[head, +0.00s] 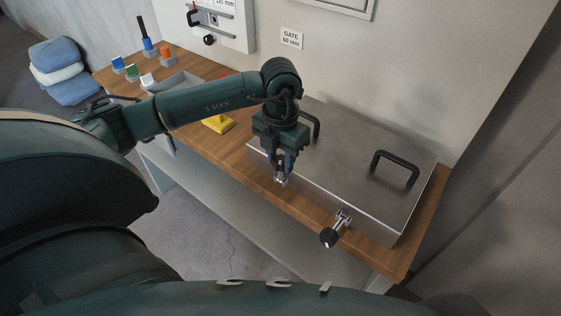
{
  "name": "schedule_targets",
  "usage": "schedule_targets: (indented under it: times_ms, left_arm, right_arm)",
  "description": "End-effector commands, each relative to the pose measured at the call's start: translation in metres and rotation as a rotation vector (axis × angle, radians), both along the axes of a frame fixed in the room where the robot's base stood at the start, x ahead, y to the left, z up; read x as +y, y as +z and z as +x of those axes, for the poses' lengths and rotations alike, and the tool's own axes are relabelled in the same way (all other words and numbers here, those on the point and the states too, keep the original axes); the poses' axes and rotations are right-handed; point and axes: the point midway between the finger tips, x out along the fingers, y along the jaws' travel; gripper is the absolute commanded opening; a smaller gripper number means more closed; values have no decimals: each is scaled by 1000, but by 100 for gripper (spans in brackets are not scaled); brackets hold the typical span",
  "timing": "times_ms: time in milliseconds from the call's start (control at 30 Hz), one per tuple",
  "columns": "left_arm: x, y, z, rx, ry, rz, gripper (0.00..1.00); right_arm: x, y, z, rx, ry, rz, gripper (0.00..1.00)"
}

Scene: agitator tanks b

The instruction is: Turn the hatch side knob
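The hatch (335,155) is a flat grey metal box on the wooden bench, with two black bar handles on its lid. A black side knob (328,237) on a short metal stem sticks out from its front side, toward the right end. My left gripper (281,181) points down at the front edge of the hatch, left of the black knob and apart from it. A small metal piece shows at its fingertips, perhaps a second side fitting; whether the fingers hold it I cannot tell. My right gripper is not in view.
The wooden bench (215,150) runs along the wall. A yellow block (218,124), a grey tray and several coloured pieces stand on its left part. A wall panel (212,18) hangs above. Folded blue and white sacks (62,72) lie at far left.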

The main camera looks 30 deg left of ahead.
Motion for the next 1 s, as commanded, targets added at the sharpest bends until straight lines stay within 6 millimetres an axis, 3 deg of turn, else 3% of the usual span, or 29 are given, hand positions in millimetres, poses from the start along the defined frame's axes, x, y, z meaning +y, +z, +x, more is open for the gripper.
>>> schedule_targets:
  times_ms: [333, 567, 1000]
  left_arm:
    - [0, 0, 0, 0, 0, 0, 1]
    - [0, -1, 0, -1, -20, 0, 0]
    - [0, -3, 1, -4, -598, 2, 0]
  right_arm:
    - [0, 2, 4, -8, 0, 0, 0]
    - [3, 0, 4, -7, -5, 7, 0]
    - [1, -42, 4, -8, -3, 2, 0]
